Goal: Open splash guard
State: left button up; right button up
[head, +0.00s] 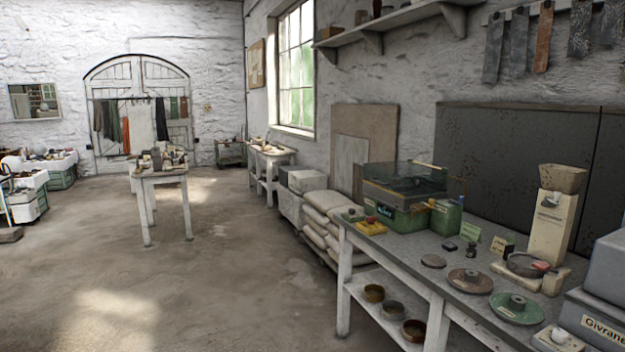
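A green machine (398,218) stands on the far end of the long workbench at the right. On top of it is a dark basin with a clear, smoky splash guard (408,174) around or over it. The guard looks lowered, but at this distance I cannot tell its exact position. Its hinge and any handle are too small to make out. Neither of my grippers is in view.
The workbench (400,245) holds a yellow box with a red button (371,226), several discs and a cream machine with a hopper (551,225). Stacked sacks (322,220) lie beyond it. A small white table (160,175) stands further back.

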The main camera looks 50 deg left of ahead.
aim_at(401, 167)
jog(key=u, duration=1.15)
jog(key=i+j+z, duration=0.2)
jog(key=i, duration=0.4)
jog(key=l, duration=0.1)
